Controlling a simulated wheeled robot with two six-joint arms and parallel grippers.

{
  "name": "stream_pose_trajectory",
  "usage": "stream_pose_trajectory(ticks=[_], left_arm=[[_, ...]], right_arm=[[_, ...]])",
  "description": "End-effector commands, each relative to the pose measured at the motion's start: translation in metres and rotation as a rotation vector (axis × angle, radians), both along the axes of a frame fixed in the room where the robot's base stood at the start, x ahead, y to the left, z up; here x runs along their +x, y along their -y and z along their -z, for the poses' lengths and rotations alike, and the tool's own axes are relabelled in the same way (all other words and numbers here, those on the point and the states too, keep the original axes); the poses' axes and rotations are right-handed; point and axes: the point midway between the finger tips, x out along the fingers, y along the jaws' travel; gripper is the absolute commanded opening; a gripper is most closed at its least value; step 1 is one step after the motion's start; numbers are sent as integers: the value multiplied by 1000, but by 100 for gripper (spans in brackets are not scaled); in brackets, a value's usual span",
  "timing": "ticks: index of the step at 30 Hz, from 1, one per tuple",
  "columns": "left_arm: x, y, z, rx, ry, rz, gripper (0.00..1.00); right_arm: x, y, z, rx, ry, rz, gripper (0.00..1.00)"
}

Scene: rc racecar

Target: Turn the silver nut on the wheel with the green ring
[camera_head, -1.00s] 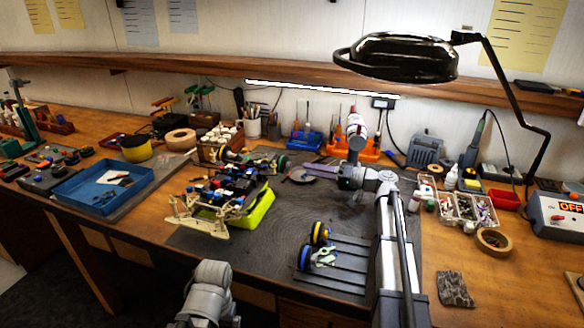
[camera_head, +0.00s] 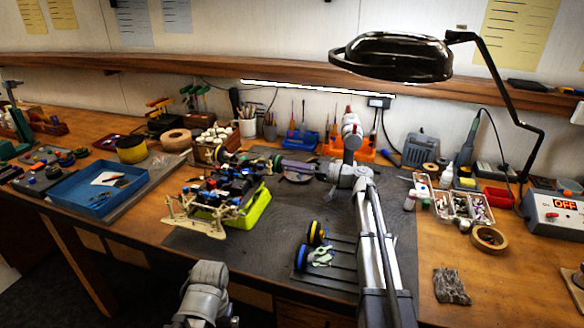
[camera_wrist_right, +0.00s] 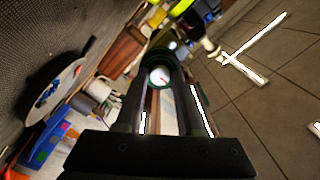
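The RC car (camera_head: 222,186) sits on a bright green stand (camera_head: 258,208) on the dark mat. The wheel with the green ring (camera_head: 277,162) is at the car's far right corner. My right gripper (camera_head: 292,166) reaches it from the right. In the right wrist view the green-ringed wheel (camera_wrist_right: 152,60) is at the fingertips, and its silver nut (camera_wrist_right: 159,76), with a thin red mark, shows between the two fingers. The right fingers are apart; whether they touch the nut I cannot tell. My left arm shows at the bottom of the head view; its gripper is out of sight.
Two loose wheels, one with a yellow ring (camera_head: 316,233) and one with a blue ring (camera_head: 301,257), lie on the mat. A blue tray (camera_head: 72,206) is at left. A black lamp (camera_head: 390,57) hangs over the back right. Screwdrivers and bins line the rear.

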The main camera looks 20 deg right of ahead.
Motion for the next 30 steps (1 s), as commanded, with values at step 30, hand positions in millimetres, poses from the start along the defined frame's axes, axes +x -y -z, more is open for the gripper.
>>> stream_pose_trajectory(ticks=[30], left_arm=[[0,0,0,0,0,0,100]], right_arm=[[0,0,0,77,-114,0,0]])
